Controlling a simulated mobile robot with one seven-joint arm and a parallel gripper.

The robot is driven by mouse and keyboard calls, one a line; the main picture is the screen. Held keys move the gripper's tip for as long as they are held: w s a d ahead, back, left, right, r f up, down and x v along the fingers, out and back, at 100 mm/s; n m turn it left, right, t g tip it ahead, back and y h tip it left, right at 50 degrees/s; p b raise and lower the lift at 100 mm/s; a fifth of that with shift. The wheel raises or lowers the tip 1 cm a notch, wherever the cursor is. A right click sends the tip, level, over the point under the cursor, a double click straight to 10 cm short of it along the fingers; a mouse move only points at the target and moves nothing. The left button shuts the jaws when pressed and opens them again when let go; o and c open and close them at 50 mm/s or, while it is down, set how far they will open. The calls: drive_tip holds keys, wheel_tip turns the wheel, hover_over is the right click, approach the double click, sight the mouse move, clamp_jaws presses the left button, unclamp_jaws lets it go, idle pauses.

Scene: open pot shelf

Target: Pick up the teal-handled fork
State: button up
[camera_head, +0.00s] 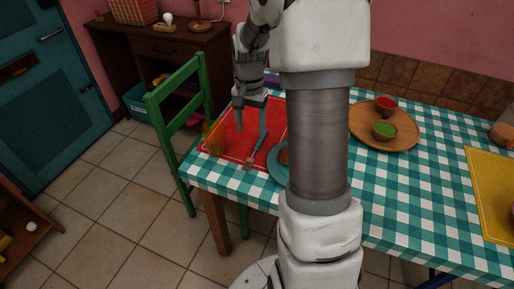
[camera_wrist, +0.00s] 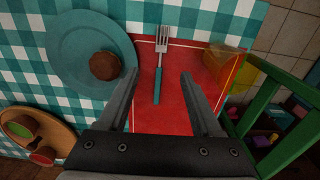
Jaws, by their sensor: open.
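The teal-handled fork (camera_head: 255,150) lies on the red placemat (camera_head: 232,122) on the table, with its metal tines toward the table's near edge. In the wrist view the fork (camera_wrist: 158,85) shows whole, its handle end between and beyond my two fingers. My gripper (camera_head: 251,133) is open and empty over the red placemat. In the wrist view my gripper (camera_wrist: 159,74) has one finger on each side of the fork's line, apart from it. How high the fingertips are above the fork I cannot tell exactly.
A teal plate (camera_wrist: 75,50) with a brown round item (camera_wrist: 105,66) is beside the fork. An orange-yellow glass (camera_head: 214,140) stands at the mat's corner. A green chair (camera_head: 160,120) is at the table's left. A wooden board (camera_head: 400,140) with red and green bowls is farther right.

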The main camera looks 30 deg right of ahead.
drive_tip(key=b, duration=0.1)
hover_over(251, 158)
drive_tip(key=f, duration=0.6)
drive_tip(key=shift+s+a+f, duration=0.1)
drive_tip(key=shift+s+f, duration=0.15)
drive_tip(key=f, duration=0.1)
drive_tip(key=f+b, duration=0.1)
drive_tip(key=f, duration=0.3)
drive_tip(key=shift+w+f+b, duration=0.1)
drive_tip(key=shift+w+b, duration=0.15)
drive_tip(key=shift+b, duration=0.15)
clamp_jaws()
